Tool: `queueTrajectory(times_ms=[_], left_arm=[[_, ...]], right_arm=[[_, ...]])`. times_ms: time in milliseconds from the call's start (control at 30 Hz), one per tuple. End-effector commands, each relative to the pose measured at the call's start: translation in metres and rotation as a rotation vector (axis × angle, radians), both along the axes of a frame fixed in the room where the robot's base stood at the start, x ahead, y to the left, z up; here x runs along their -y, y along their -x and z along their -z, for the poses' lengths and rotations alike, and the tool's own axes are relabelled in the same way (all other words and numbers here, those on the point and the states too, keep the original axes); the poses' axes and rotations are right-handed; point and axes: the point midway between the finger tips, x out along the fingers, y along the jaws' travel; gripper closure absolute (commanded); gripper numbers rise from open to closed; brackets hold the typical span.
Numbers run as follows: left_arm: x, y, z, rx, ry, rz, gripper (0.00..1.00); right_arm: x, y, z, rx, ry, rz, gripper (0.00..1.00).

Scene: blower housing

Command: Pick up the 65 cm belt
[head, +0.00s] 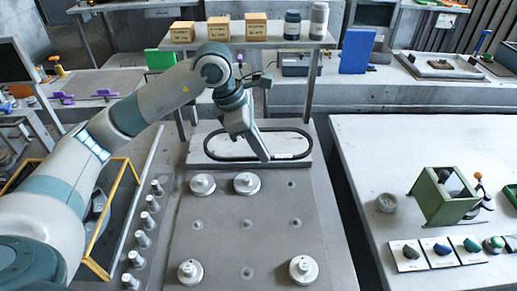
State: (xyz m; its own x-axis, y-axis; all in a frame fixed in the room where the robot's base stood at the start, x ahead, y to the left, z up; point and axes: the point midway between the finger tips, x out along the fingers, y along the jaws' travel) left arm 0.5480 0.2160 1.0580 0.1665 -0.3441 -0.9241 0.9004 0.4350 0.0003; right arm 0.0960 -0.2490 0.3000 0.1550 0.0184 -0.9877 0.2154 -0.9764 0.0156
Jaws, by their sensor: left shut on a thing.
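The black belt (226,158) is a long oval loop on a pale rectangular plate (300,163) at the back of the grey work table. A small pale marking shows on its near run, just right of the fingers. My left gripper (264,157) points down over the loop, with its fingertips at the near run of the belt. It is shut on the belt; the fingers hide the exact contact. I cannot tell whether the belt is lifted at that point. My right gripper is not in view.
Pulleys (247,183) stand on the grey table (240,225), with a row of metal posts (146,220) at its left. A shelf (270,42) with boxes stands behind. A green housing (440,196) is on the right table.

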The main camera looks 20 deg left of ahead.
Motion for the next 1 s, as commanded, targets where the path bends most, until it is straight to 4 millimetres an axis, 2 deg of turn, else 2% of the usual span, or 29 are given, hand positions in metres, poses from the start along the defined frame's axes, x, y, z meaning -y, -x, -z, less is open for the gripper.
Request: queueTrajectory(times_ms=[567, 1000], left_arm=[[0.000, 0.000, -0.002, 0.000, 0.001, 0.000, 1.00], [0.000, -0.001, -0.029, 0.001, 0.000, 0.000, 1.00]], right_arm=[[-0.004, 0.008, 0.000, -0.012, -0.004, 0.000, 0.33], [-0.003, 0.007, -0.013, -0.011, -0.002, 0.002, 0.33]])
